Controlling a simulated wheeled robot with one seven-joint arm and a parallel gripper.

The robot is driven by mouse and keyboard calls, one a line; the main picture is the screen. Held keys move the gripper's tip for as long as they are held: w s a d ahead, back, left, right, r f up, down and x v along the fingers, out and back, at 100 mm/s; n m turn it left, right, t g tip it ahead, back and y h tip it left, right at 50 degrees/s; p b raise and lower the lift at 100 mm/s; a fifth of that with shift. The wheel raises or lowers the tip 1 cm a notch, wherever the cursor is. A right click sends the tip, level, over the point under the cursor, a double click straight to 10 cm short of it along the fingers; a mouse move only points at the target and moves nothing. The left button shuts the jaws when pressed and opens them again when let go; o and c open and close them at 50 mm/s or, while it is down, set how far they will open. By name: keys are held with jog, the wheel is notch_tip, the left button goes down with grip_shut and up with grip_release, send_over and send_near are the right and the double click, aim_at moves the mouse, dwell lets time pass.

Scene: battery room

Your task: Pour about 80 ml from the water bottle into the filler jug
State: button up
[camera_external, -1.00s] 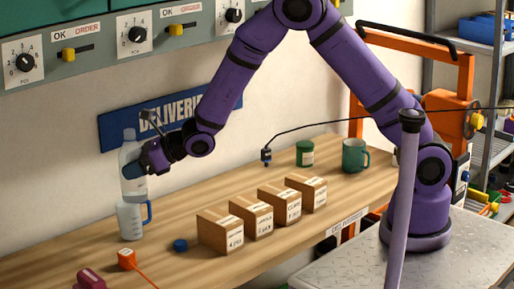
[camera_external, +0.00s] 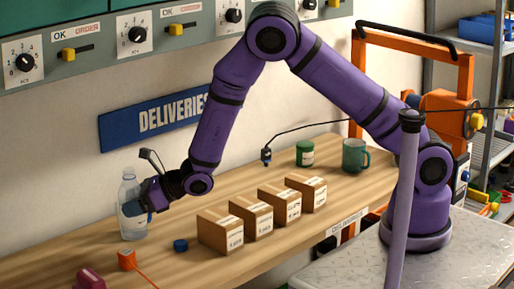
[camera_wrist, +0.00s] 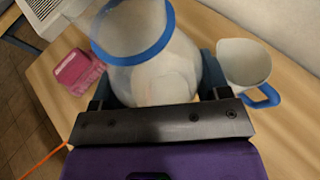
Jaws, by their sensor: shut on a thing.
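The clear water bottle (camera_external: 128,188) is upright in my gripper (camera_external: 140,205), low over or on the bench at the left. In the wrist view the bottle (camera_wrist: 150,68) shows between my fingers, with an open, blue-ringed mouth. The filler jug (camera_wrist: 245,62) stands close to the right of the bottle there, with a blue handle (camera_wrist: 262,97); I cannot tell its water level. In the external view the jug cannot be made out apart from the bottle and gripper. A blue cap (camera_external: 180,245) lies on the bench.
Several small labelled boxes (camera_external: 220,232) stand in a row right of the gripper. An orange block (camera_external: 126,259) with a cord and a maroon object (camera_external: 88,278) lie near the front left. A green tin (camera_external: 305,153) and teal mug (camera_external: 354,156) stand farther right.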

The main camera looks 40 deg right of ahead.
jog(key=shift+w+d, duration=0.1)
dwell(0.4)
